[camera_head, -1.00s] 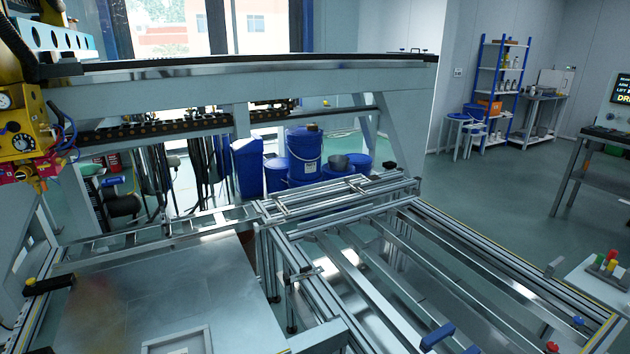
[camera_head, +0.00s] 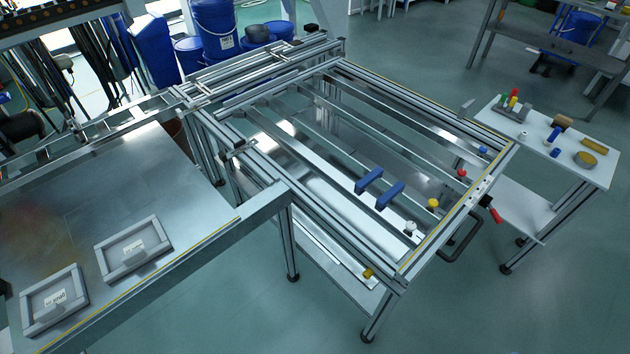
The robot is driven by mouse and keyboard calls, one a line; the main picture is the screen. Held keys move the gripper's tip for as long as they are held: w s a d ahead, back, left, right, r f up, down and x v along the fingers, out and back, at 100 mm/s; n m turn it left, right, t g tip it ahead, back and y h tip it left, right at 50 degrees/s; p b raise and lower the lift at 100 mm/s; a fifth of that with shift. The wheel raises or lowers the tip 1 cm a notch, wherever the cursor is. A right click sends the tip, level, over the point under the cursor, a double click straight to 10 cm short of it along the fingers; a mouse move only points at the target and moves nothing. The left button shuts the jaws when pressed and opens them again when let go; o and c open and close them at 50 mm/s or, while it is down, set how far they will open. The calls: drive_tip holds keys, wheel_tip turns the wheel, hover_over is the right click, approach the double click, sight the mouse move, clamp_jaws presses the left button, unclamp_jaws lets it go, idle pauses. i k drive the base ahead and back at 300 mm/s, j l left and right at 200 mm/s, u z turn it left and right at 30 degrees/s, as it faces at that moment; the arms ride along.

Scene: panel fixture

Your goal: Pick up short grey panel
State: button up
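Two grey framed panels lie flat on the metal table (camera_head: 90,205) at the lower left. One panel (camera_head: 134,248) is nearer the table's right edge; the other panel (camera_head: 54,300) lies to its lower left, near the front edge. Each has a raised grey rim and a small white label in the middle. The label text is too small to read, and I cannot tell which panel is the short grey one. My gripper is not in view.
An aluminium rail frame (camera_head: 375,235) with blue blocks (camera_head: 379,190) and coloured knobs stands right of the table. A white side table (camera_head: 555,140) with small parts stands at the right. Blue buckets (camera_head: 214,28) stand behind. The floor in front and at lower right is clear.

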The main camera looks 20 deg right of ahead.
sight(47, 302)
drive_tip(key=u, duration=1.25)
drive_tip(key=k+j+z, duration=0.1)
drive_tip(key=z, duration=1.5)
drive_tip(key=u, duration=1.05)
drive_tip(key=i+u, duration=0.35)
drive_tip(key=i, duration=0.15)
drive_tip(key=i+u, duration=0.4)
drive_tip(key=i, duration=0.1)
